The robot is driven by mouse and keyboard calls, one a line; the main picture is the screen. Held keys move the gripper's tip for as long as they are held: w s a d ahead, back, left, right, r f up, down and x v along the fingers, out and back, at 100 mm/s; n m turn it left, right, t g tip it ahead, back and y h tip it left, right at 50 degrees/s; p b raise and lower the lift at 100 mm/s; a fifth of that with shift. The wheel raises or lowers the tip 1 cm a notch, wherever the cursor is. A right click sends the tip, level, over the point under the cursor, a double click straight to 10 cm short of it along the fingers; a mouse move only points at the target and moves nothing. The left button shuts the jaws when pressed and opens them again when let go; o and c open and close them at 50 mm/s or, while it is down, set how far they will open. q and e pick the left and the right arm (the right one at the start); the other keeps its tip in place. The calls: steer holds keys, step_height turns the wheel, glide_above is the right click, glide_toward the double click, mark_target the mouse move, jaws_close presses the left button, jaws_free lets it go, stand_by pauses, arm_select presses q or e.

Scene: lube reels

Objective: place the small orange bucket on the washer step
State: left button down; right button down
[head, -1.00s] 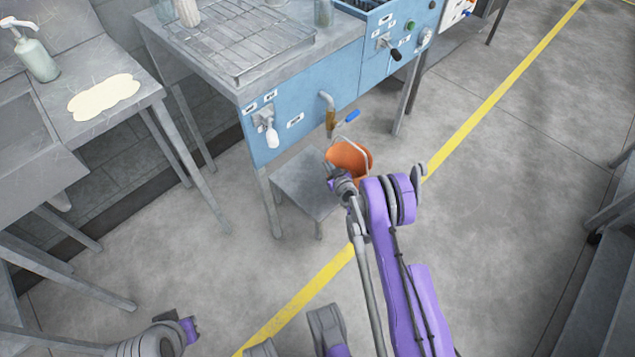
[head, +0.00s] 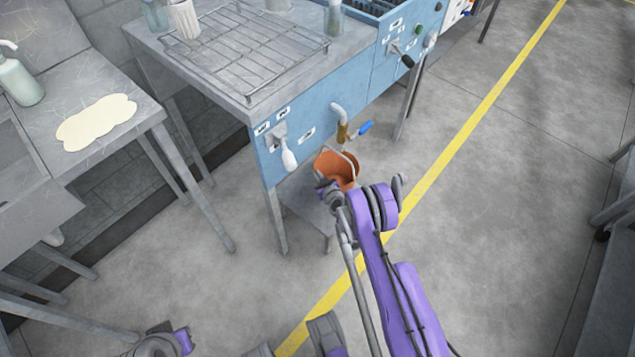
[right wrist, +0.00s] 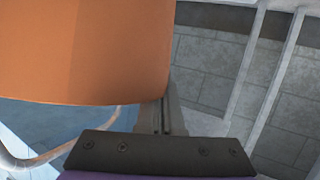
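The small orange bucket (head: 335,167) hangs beside the blue-fronted washer (head: 309,118), below its tap. My right gripper (head: 324,187) is at the bucket's near left side. In the right wrist view the bucket (right wrist: 80,50) fills the upper left, and the fingers (right wrist: 158,118) look closed at its edge; their exact grip is hidden. The grey washer step (head: 302,212) is low under the washer, partly behind my right arm. The bucket is above its far right part; the gap below is hidden. My left wrist (head: 165,343) shows at the bottom left, with no fingers discernible.
The tap (head: 341,122) with a blue handle and a white-handled valve (head: 287,157) stick out of the washer front. A wire rack (head: 258,52) lies on top. A grey table (head: 95,75) stands at left.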

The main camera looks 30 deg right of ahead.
steer(key=shift+f+b, duration=0.4)
steer(key=shift+f, duration=1.45)
steer(key=c, duration=1.1)
jaws_free()
